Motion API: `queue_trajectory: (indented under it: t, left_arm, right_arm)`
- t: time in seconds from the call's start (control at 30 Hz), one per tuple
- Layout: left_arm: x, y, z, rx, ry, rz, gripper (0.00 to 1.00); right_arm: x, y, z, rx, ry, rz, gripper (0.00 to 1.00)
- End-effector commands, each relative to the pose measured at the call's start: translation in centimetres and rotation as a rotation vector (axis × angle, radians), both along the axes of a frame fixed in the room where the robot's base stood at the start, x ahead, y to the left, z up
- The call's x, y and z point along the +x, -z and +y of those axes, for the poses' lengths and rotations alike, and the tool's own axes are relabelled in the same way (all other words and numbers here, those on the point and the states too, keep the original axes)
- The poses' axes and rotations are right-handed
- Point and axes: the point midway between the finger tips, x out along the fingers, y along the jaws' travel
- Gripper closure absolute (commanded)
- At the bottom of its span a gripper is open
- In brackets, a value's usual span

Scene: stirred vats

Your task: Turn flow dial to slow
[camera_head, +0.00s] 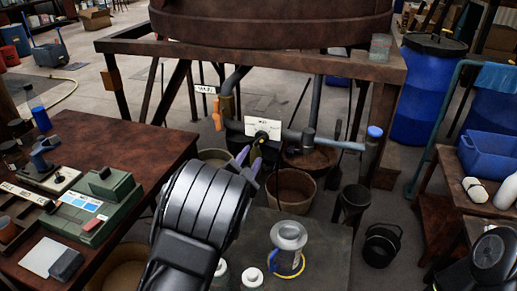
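The flow dial (262,136) is a small dark knob with a yellow mark, on the pipe under the big vat. A white label plate (269,125) stands right behind it; its lettering is too small to read. My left gripper (249,159) reaches up from below, its fingertips just short of the dial or beside it. Two purplish fingers show with a gap between them and nothing visible held. I cannot tell whether they touch the dial. My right arm shows only as a dark part at the lower right corner; its fingers are not in view.
The brown vat (270,22) sits on a wooden frame above the pipe (340,144). An orange-handled valve (217,114) is left of the dial. Buckets (291,190) stand below. A jug (288,248) is on the dark stand in front. Benches flank both sides.

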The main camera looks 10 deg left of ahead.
Motion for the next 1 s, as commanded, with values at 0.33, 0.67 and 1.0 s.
queue_trajectory:
  t: [0.33,0.67,1.0]
  left_arm:
    - [0.6,-0.1,0.0,0.002,0.000,0.000,0.65]
    - [5.3,-0.1,-0.4,0.002,0.001,-0.001,0.65]
    - [7.8,-0.1,-0.5,0.001,0.000,0.000,0.65]
  right_arm:
    - [0.0,-0.2,0.0,0.000,0.000,0.000,0.64]
    - [0.0,-0.4,0.0,0.000,0.000,0.000,0.64]
    - [0.0,-0.6,0.0,0.000,0.000,0.000,0.64]
